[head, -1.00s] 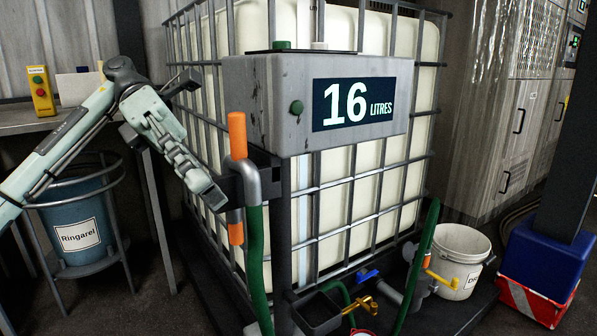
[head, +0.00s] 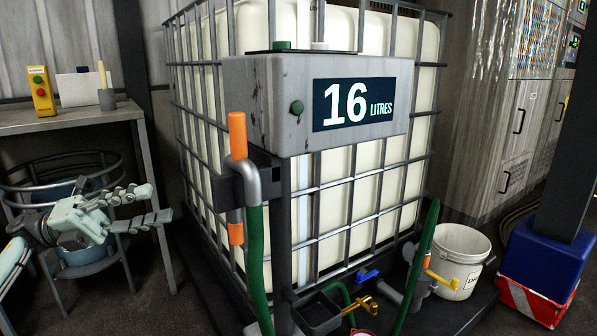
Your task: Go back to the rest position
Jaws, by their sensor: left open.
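My left gripper (head: 148,205) is open and empty at the lower left of the head view, its two fingers pointing right. It is in front of the blue bin (head: 90,262) in its round metal stand and hides much of it. The nozzle with orange grips (head: 237,136) hangs in its holder on the disperser column, with the green hose (head: 255,262) running down from it. The column's grey display box (head: 264,98) reads 16 litres. A clear gap lies between my left gripper and the nozzle. My right gripper is not in view.
A caged white tank (head: 335,200) stands behind the column. A workbench (head: 70,118) with a yellow button box (head: 41,91) is at the left. A white bucket (head: 459,262) and a blue-and-red block (head: 545,255) stand at the right. A blue-handled valve (head: 367,275) sits low in front.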

